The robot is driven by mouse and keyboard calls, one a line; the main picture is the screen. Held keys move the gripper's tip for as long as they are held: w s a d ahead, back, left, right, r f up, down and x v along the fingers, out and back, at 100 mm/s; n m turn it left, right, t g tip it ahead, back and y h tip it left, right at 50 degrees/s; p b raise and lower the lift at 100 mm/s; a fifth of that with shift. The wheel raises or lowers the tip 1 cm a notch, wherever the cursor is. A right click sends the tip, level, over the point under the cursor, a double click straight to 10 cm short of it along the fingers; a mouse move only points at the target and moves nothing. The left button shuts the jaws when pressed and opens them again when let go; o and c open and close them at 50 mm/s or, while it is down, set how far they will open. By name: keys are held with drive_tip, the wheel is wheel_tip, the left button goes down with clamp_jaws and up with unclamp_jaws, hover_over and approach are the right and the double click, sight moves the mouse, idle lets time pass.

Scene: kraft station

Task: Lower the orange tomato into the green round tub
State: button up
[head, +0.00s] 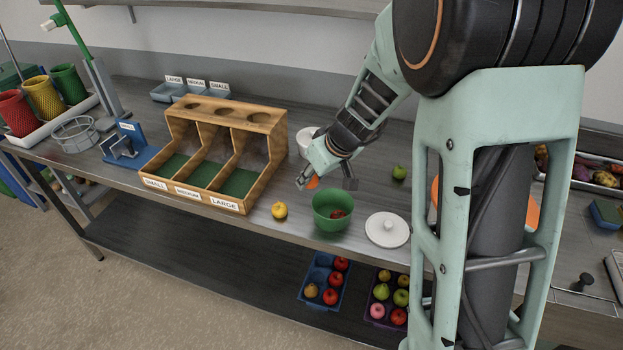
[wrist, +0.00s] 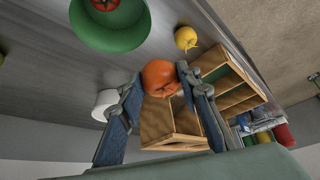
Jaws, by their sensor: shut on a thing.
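My gripper (head: 327,179) is shut on the orange tomato (head: 312,183) and holds it above the table, behind and a little left of the green round tub. In the wrist view the orange tomato (wrist: 160,77) sits between the two fingers of my gripper (wrist: 158,95). The green round tub (head: 333,212) stands upright on the table, with something red inside. The tub also shows in the wrist view (wrist: 110,40), apart from the tomato. My fingers partly hide the tomato in the head view.
A yellow fruit (head: 279,210) lies left of the tub. A white lid (head: 387,230) lies to its right. A wooden sorter (head: 250,165) stands to the left, a white container (head: 306,140) behind my gripper. A green fruit (head: 399,172) lies at the back right.

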drive_tip(key=shift+d+r, duration=0.35)
drive_tip(key=shift+r, duration=0.25)
drive_tip(key=shift+d+r, duration=0.3)
drive_tip(key=shift+r, duration=0.3)
drive_tip(key=d+f+b, duration=0.1)
drive_tip(key=b, duration=0.2)
drive_tip(key=d+f+b, duration=0.1)
drive_tip(key=f+b, duration=0.1)
drive_tip(key=b, duration=0.1)
drive_tip(key=d+f+b, duration=0.1)
drive_tip(key=f+b, duration=0.1)
drive_tip(key=b, duration=0.1)
drive_tip(key=shift+d+b, duration=0.1)
drive_tip(key=shift+b, duration=0.2)
drive_tip(key=shift+w, duration=0.15)
drive_tip(key=shift+w+a, duration=0.25)
